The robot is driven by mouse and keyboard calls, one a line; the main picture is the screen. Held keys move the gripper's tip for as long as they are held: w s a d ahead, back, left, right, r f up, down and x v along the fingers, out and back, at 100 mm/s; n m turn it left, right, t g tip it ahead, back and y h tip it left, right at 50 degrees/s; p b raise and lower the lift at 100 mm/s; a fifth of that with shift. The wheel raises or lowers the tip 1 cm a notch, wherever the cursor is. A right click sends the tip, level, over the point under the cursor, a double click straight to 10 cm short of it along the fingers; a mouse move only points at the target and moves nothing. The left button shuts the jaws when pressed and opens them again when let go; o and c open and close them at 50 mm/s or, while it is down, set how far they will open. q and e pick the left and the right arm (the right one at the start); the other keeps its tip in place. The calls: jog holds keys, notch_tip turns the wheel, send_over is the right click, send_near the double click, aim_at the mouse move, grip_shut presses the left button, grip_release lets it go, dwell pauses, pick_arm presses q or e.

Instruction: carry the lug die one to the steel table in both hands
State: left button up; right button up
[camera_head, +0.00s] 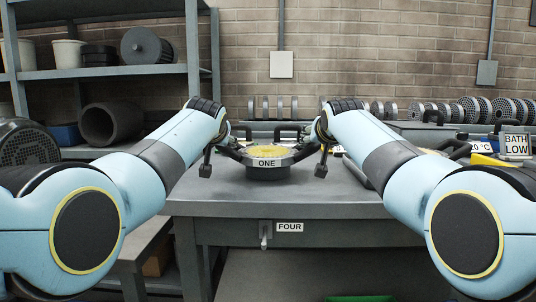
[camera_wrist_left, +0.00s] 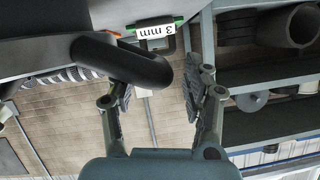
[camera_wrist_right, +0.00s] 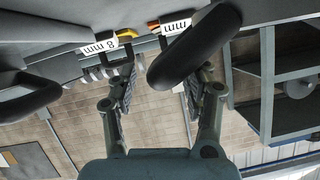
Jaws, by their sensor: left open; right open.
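In the left wrist view a black rounded lug (camera_wrist_left: 125,62) reaches in between the spread fingers. My right gripper (camera_head: 319,156) is open at the right lug. In the right wrist view a black lug (camera_wrist_right: 195,48) lies across the opening between the fingers. I cannot tell whether the fingers touch the lugs.
The table front has a drawer tagged "FOUR" (camera_head: 289,227). More black handles and a "BATH LOW" sign (camera_head: 515,146) stand at the right. A shelf rack (camera_head: 110,73) with buckets and rollers is at the left. Several ring dies (camera_head: 272,107) line the back wall.

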pick_arm(q)
jog(key=shift+x, duration=1.05)
pick_arm(e)
jog(key=shift+x, duration=1.05)
pick_arm(q)
grip_shut()
pick_arm(e)
grip_shut()
pick_arm(q)
jog(key=shift+w+r, duration=0.1)
jog(key=shift+r, duration=0.3)
pick_arm(e)
jog(key=shift+r, duration=0.35)
pick_arm(q)
jog(key=shift+w, duration=0.1)
pick_arm(e)
jog(key=shift+w, duration=0.15)
